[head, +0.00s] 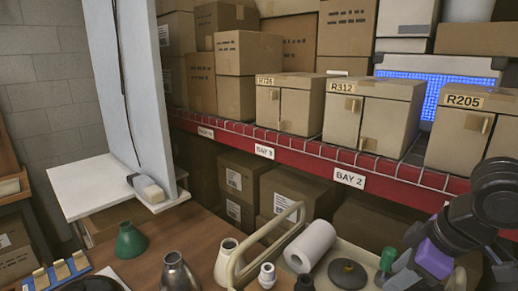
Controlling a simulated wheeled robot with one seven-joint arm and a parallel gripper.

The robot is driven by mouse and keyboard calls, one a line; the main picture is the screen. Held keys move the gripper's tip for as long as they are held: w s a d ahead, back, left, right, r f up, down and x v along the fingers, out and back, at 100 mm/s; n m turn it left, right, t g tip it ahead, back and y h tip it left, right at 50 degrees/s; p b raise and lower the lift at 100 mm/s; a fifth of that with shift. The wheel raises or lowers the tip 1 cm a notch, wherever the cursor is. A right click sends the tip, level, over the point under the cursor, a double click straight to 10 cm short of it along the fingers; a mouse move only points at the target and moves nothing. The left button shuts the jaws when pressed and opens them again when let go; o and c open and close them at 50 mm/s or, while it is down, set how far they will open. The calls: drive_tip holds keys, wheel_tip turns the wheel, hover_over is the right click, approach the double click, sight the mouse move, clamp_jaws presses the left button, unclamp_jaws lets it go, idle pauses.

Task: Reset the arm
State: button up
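My arm (490,200) shows at the right edge, dark with a purple section (435,258). It reaches down over the right part of the table, and its lower end is cut by the frame. I cannot make out the fingertips or whether they hold anything. A small green piece (388,259) is close beside my arm.
A cream curved bar (262,238) rises above the table among the parts. A red-edged shelf (300,147) with cartons runs behind. The brown table is bare between the green and cream shades.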

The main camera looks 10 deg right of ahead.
drive_tip(key=w+a+r+t+y, duration=0.4)
drive_tip(key=w+a+r+t, duration=0.5)
drive_tip(key=r, duration=0.4)
wheel_tip(320, 180, up, 11)
drive_tip(key=a+m+t+y, duration=0.1)
drive_tip(key=m+t, duration=0.4)
drive_tip(key=t, duration=0.3)
drive_tip(key=s+d+f+m+h, duration=0.3)
drive_tip(key=s+f+m+h, duration=0.7)
drive_tip(key=s+f+h, duration=0.45)
drive_tip(key=s+a+f+n+g+y, duration=0.3)
drive_tip(key=s+a+f+y, duration=0.1)
drive_tip(key=s+f, duration=0.7)
drive_tip(key=s+a+f+n+g+y, duration=0.3)
drive_tip(key=s+a+f+n+y, duration=0.1)
drive_tip(key=s+f, duration=0.7)
drive_tip(key=shift+s+f+n, duration=0.25)
drive_tip(key=shift+s+n, duration=0.05)
drive_tip(key=shift+s, duration=0.95)
